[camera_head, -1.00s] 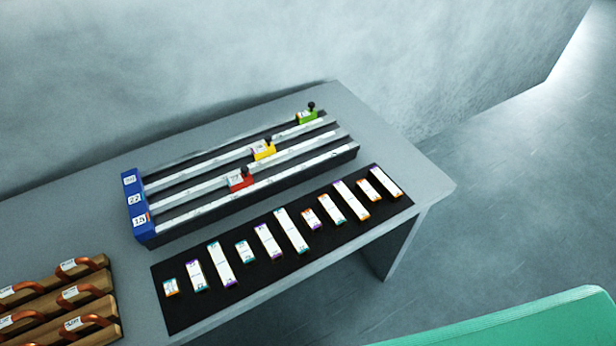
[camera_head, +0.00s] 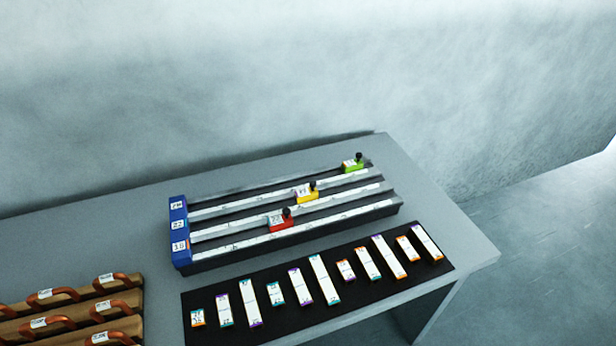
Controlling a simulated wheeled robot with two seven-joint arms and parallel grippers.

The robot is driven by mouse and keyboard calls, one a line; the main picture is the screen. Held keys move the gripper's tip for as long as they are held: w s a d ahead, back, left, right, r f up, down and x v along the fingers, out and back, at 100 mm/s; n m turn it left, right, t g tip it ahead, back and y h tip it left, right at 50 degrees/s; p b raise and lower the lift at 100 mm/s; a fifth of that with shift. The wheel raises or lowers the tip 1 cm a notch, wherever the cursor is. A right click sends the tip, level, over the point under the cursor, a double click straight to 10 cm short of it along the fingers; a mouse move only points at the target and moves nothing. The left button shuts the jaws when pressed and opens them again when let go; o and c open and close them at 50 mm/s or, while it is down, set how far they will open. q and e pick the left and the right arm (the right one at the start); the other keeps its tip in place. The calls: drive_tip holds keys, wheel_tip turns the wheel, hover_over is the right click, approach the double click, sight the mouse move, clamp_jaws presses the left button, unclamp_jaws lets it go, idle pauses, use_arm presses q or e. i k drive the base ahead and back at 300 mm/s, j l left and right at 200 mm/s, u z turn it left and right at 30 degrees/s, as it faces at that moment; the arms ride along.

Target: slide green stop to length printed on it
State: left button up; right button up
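The green stop (camera_head: 352,165) sits near the right end of the back track of the measuring rig (camera_head: 240,217). It has a black knob on top and a white label too small to read. The yellow stop (camera_head: 307,194) is on the middle track, left of the green one. The red stop (camera_head: 281,221) is on the front track, further left. A blue end block (camera_head: 179,232) with several numbered labels closes the rig's left end; the front labels look like 18 and 22. Neither of my grippers is in view.
A black mat (camera_head: 212,334) with several white strips with coloured ends lies in front of the rig.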

sight(352, 166)
drive_tip(key=i+l+u, duration=0.1)
drive_tip(key=i+l, duration=0.7)
drive_tip(key=l, duration=0.25)
drive_tip(key=j+u, duration=0.05)
